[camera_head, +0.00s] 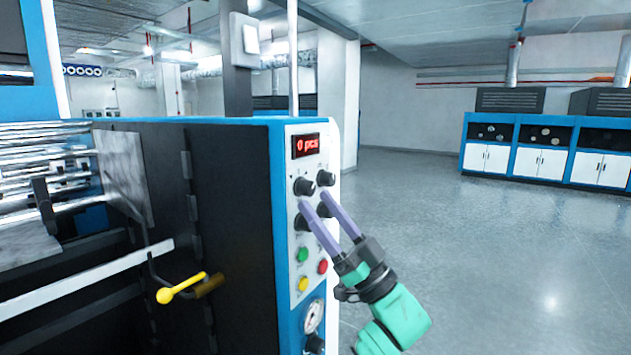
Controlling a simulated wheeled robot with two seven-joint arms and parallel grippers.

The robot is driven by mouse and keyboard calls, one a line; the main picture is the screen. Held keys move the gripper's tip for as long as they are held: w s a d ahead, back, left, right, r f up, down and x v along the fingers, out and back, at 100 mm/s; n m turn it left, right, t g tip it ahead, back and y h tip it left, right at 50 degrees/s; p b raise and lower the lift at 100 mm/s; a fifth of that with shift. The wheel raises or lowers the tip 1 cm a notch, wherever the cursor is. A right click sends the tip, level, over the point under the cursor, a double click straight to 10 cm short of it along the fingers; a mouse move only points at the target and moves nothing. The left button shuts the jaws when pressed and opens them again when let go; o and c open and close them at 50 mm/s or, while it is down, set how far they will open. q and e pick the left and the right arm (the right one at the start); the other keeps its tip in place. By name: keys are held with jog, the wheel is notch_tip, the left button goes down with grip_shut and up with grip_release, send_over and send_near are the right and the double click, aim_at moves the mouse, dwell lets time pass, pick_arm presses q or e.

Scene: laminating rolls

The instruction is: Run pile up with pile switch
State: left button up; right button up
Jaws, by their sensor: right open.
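The control panel (312,260) is on the end of the blue and black machine. Below the display are an upper left black knob (303,186) and an upper right black knob (325,178). Lower black knobs are partly hidden behind my purple fingers. I cannot read which control is the pile switch. My right gripper (314,200) is open in front of the lower knobs, its fingertips just below the upper pair. I cannot tell whether it touches a knob. My left gripper is not in view.
Lower on the panel are a green button (303,255), a red button (323,266), a yellow button (303,284) and a round gauge (314,316). A yellow-handled lever (181,288) sticks out at left. Metal rollers (45,165) are far left. Open floor (480,250) lies right.

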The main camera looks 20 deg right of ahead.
aim_at(305, 188)
jog(key=shift+x, duration=0.9)
jog(key=shift+a+r, duration=0.15)
jog(key=shift+r, duration=0.1)
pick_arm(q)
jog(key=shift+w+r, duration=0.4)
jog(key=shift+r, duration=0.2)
pick_arm(e)
jog(key=shift+f, duration=0.1)
grip_shut()
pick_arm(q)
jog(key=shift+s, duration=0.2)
